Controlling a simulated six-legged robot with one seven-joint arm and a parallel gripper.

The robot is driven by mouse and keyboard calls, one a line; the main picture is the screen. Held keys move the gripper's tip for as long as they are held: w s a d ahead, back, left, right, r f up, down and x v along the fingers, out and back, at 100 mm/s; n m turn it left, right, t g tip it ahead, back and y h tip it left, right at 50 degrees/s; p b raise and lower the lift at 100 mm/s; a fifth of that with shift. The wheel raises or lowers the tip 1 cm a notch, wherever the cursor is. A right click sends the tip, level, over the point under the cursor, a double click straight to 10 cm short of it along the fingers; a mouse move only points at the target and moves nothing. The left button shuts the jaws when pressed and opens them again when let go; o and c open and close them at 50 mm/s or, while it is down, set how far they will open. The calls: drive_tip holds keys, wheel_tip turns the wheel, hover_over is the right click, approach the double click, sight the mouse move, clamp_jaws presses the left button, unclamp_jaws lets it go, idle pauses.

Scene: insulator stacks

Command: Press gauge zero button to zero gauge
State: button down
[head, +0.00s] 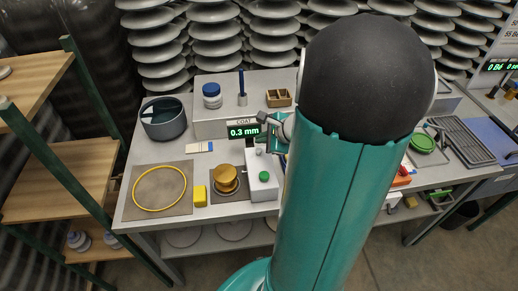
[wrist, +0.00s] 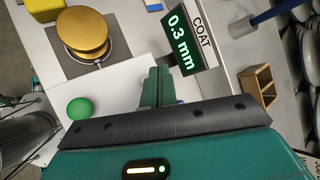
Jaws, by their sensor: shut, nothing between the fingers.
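The gauge is a white box (head: 262,190) with a round green button (head: 264,177) on top. In the wrist view the green button (wrist: 79,108) is at the left, on the white box top (wrist: 115,88). A dark display (head: 243,131) marked COAT stands behind and reads 0.3 mm in green; it also shows in the wrist view (wrist: 181,42). My gripper (wrist: 158,86) is shut and empty, over the far end of the box. Its fingers are apart from the green button, to its right in the wrist view. My arm hides part of the bench in the head view.
A gold disc (head: 225,178) on a dark mat and a yellow block (head: 200,195) are left of the box. A yellow ring (head: 160,188) lies further left. A dark pot (head: 163,119), blue-lidded jar (head: 212,96) and wooden tray (head: 278,98) stand behind.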

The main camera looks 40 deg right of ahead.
drive_tip(key=shift+f, duration=0.65)
drive_tip(key=shift+f, duration=0.1)
idle(1.5)
drive_tip(key=shift+f, duration=0.3)
drive_tip(key=shift+f, duration=0.7)
idle(0.8)
drive_tip(key=shift+r, duration=1.15)
wheel_tip(320, 180, up, 5)
idle(0.6)
